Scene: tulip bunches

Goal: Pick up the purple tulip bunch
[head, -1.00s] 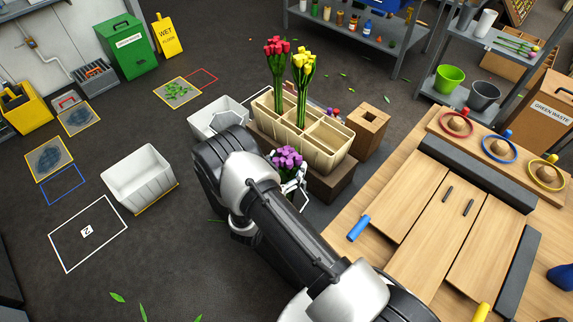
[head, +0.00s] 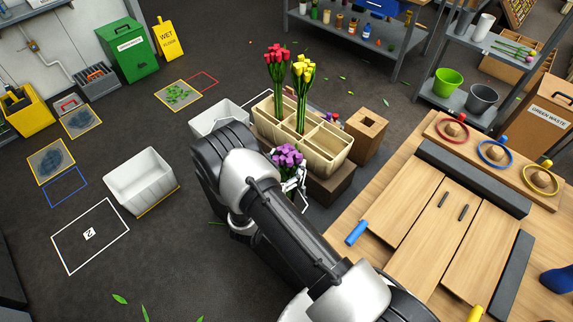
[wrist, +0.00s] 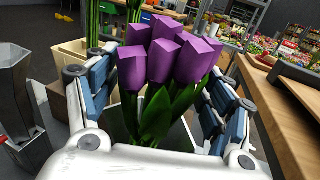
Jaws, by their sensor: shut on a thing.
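The purple tulip bunch (head: 288,157) stands upright in front of the beige divided planter box. Its purple heads and green leaves fill the middle of the wrist view (wrist: 168,60). My gripper (head: 292,178) is around its stems, one finger on each side, and is shut on it. The fingers also show in the wrist view (wrist: 152,110). The lower stems are hidden behind my arm in the head view. A red tulip bunch (head: 276,54) and a yellow tulip bunch (head: 303,72) stand in the planter box (head: 325,150).
The planter box rests on a brown block, with a wooden box (head: 368,132) to its right. A white bin (head: 140,178) stands on the floor at left. A wooden workbench (head: 400,215) lies to the right. The floor at lower left is mostly clear.

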